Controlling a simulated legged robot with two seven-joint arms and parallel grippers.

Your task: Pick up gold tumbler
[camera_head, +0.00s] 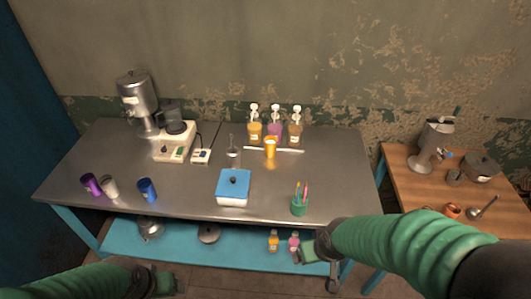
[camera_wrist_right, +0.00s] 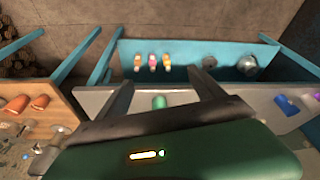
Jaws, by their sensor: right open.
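The gold tumbler (camera_head: 270,147) stands upright on the steel table (camera_head: 110,160), in front of the pump bottles at the back. I cannot make it out in the right wrist view. My right gripper (camera_head: 318,266) is in front of the table's near edge, well short of the tumbler and to its right. In the right wrist view its two fingers (camera_wrist_right: 163,95) are apart with nothing held between them. My left gripper (camera_head: 168,283) shows only partly at the bottom left, far from the tumbler; its jaw state is unclear.
A green pen cup (camera_head: 299,206) and a blue-lidded box (camera_head: 233,187) stand nearer the front. Three pump bottles (camera_head: 275,128) are behind the tumbler. Purple, pale and blue tumblers (camera_head: 147,189) are at left. A wooden table (camera_head: 405,180) stands right; a blue shelf (camera_head: 180,245) lies below.

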